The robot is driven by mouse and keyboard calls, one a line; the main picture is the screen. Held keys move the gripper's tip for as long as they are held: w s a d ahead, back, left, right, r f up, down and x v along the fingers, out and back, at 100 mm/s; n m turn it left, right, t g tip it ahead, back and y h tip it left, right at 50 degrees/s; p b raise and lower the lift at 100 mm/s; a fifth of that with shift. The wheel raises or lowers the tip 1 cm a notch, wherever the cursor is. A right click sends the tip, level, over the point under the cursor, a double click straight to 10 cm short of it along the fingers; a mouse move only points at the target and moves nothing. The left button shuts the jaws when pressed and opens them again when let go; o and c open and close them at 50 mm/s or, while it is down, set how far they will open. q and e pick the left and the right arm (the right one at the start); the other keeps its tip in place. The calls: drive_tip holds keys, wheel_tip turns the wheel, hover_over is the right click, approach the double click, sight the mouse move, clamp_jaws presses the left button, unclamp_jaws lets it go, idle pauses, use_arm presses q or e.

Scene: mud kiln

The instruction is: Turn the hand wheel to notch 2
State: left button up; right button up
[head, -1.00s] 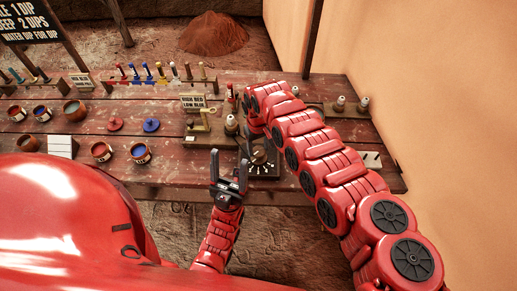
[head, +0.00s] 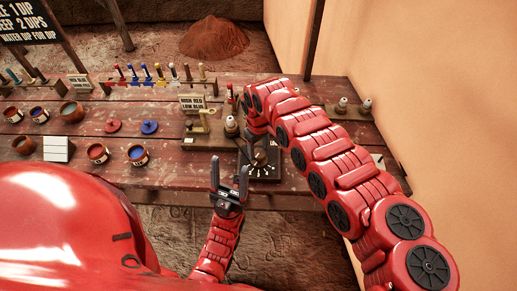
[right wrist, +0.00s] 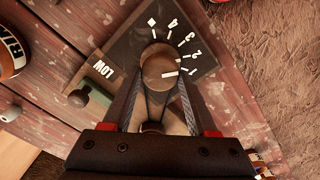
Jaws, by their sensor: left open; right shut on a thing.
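The hand wheel is a round brown knob (right wrist: 160,66) on a dark dial plate (right wrist: 130,50) with white figures 1 to 4 and a diamond. A white mark on the knob points right, close to the tick at 1. My right gripper (right wrist: 158,88) is shut on the hand wheel, one finger on each side. In the head view the hand wheel (head: 260,159) sits near the table's front edge, partly hidden by my right arm. My left gripper (head: 229,178) is open and empty, just left of the dial plate (head: 262,173).
Paint pots (head: 138,155) and tools fill the table's left side. A tan wall (head: 430,100) bounds the right.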

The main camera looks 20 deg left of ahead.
sight(258, 152)
drive_tip(key=o, duration=1.4)
drive_tip(key=shift+w+r, duration=0.1)
drive_tip(key=shift+r, duration=0.25)
wheel_tip(258, 152, up, 17)
drive_tip(key=b, duration=0.4)
drive_tip(key=shift+f, duration=0.15)
